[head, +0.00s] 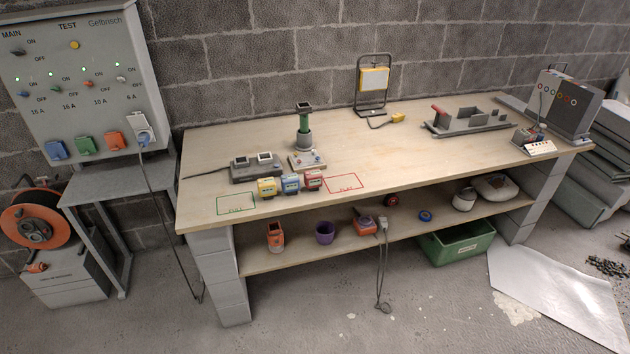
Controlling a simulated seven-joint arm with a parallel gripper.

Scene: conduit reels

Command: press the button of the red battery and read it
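The red battery (314,180) stands on the workbench near its front edge, at the right end of a short row. The blue battery (291,184) is beside it, and the yellow battery (267,187) is at the left end. The red battery's button and any reading on it are too small to make out. A green outlined area (236,204) marked FULL lies left of the row. A red outlined area (346,184), apparently marked FLAT, lies to its right. Both areas are empty. My gripper is not in view.
Behind the batteries are a dark two-bay charger (256,170) and a grey plate with small knobs (307,160). The bench top (400,149) is mostly clear to the right of the red area.

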